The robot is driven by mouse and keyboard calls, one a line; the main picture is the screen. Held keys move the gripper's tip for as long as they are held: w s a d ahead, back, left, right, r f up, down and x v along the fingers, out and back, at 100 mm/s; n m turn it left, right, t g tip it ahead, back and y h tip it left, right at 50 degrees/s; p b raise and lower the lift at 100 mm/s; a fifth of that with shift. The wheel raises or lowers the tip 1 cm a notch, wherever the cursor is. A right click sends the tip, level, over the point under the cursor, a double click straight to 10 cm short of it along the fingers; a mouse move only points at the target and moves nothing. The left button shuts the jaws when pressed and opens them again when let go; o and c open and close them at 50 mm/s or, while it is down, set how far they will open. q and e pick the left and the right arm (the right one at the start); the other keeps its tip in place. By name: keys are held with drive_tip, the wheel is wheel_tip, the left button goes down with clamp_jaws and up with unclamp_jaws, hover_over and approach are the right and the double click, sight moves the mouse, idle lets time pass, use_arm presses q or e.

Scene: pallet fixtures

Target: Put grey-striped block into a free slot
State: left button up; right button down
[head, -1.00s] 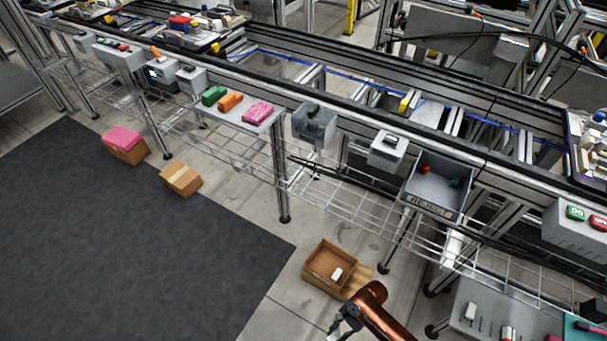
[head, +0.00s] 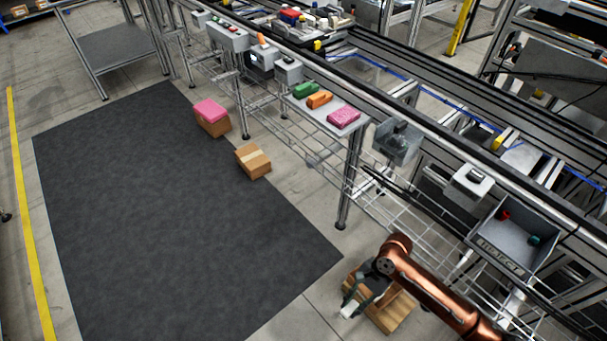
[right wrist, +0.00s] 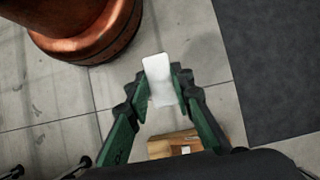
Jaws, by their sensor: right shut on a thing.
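My right gripper (right wrist: 162,88) is shut on a pale white-grey block (right wrist: 159,72), held upright between the green-lined fingers. No stripes can be made out on the face I see. In the head view the same gripper (head: 356,298) holds the block (head: 347,311) low at the right, in front of an open cardboard box (head: 390,318). The block is clear of the floor. The box also shows in the right wrist view (right wrist: 165,148), with a small white thing (right wrist: 186,150) in it. No slot can be clearly made out. My left gripper is out of view.
A grey REJECT bin (head: 497,257) hangs on the conveyor at right. A shelf (head: 312,118) carries green, orange and pink packs. A loaded pallet (head: 335,45) is on the conveyor at the top.

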drive_tip(key=s+d+r+n+g+h, duration=0.3)
drive_tip(key=s+d+r+n+h, duration=0.25)
drive_tip(key=s+r+n, duration=0.55)
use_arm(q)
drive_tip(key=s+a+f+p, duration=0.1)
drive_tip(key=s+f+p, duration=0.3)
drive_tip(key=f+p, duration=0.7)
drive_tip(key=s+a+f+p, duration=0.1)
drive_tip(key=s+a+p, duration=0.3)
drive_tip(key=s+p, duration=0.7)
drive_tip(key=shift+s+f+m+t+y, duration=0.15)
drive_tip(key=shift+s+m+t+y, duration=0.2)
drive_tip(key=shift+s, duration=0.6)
use_arm(e)
wheel_tip(320, 180, up, 31)
drive_tip(key=m+t, duration=0.1)
drive_tip(key=t, duration=0.1)
drive_tip(key=shift+y, duration=0.45)
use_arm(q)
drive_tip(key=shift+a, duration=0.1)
use_arm(e)
drive_tip(key=shift+w, duration=0.1)
